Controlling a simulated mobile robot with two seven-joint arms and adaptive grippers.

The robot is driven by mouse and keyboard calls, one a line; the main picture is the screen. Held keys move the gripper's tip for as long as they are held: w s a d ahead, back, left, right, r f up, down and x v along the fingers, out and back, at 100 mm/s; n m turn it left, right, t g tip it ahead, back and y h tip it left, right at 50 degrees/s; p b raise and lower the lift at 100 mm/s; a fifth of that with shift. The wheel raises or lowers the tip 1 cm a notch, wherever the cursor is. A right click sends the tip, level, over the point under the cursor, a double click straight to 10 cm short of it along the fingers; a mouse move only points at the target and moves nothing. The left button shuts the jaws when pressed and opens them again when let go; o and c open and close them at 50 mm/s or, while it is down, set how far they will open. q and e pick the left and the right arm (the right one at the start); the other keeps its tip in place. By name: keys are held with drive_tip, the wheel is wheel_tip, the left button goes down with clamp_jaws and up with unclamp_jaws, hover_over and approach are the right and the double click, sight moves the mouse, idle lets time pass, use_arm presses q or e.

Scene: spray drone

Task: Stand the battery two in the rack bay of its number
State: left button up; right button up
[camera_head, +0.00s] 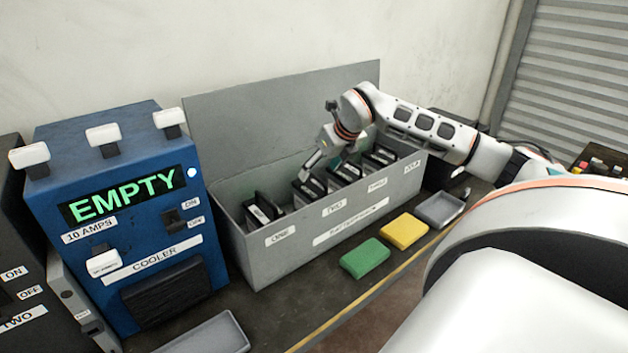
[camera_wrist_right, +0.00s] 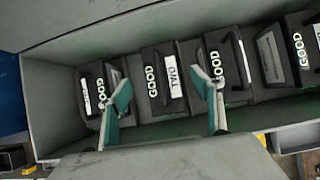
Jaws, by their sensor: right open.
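Battery two (camera_wrist_right: 165,82), a black block marked GOOD and TWO, stands in the grey rack (camera_head: 262,262). In the head view battery two (camera_head: 308,190) is behind the front label TWO (camera_head: 334,209). In the right wrist view my right gripper (camera_wrist_right: 160,88) is open, with one finger to each side of battery two. I cannot tell whether the fingers touch it or how deep it sits. My left gripper is not in view.
Other black batteries stand at bay ONE (camera_head: 262,210) and to the right (camera_head: 344,172). The rack's grey lid (camera_head: 240,130) is raised behind. A blue cooler (camera_head: 130,225) reading EMPTY is at left. Green (camera_head: 365,258) and yellow (camera_head: 403,231) pads and a grey tray (camera_head: 440,209) lie in front.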

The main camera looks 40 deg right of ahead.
drive_tip(key=shift+v, duration=1.7)
drive_tip(key=shift+f, duration=0.1)
